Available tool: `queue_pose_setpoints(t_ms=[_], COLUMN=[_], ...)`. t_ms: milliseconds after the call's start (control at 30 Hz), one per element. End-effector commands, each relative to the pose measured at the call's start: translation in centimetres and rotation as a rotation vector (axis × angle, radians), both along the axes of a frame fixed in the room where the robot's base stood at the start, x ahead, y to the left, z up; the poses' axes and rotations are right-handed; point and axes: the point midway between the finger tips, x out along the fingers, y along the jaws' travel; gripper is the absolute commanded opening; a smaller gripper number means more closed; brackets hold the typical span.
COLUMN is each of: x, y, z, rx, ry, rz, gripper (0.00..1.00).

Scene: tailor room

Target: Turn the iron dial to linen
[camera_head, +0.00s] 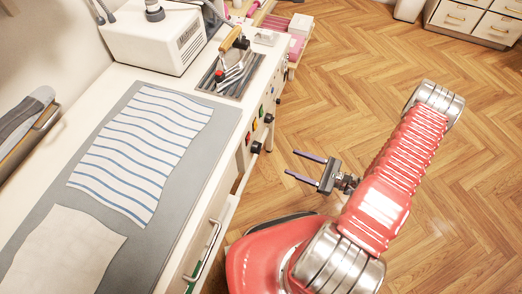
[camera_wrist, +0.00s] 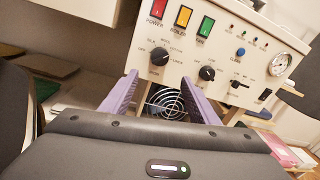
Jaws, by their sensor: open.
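My gripper (camera_head: 291,163) is open and empty in the head view, in front of the bench's control panel and apart from it. In the wrist view its two purple fingers (camera_wrist: 163,86) point toward the panel (camera_wrist: 180,70). A black dial (camera_wrist: 159,56) with small fabric labels around it, seemingly from silk to linen, sits just beyond the left fingertip. Its pointer setting is too small to read surely. A second black dial (camera_wrist: 207,73) sits to its right. In the head view a black knob (camera_head: 256,147) sticks out from the panel.
Red (camera_wrist: 157,14), amber (camera_wrist: 183,17) and green (camera_wrist: 205,27) switches sit above the dials, with a gauge (camera_wrist: 280,64) at right. A round fan grille (camera_wrist: 165,103) is below. An iron (camera_head: 232,68) rests on the bench. The floor at right is open.

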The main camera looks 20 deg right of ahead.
Motion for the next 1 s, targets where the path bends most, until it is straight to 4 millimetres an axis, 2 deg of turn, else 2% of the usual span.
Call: queue_pose_setpoints(t_ms=[367, 1000], x=[0.6, 4.9], y=[0.8, 5.9], z=[0.0, 0.0], rx=[0.001, 0.0], ry=[0.001, 0.0], rz=[0.004, 0.006], gripper=[0.55, 0.55])
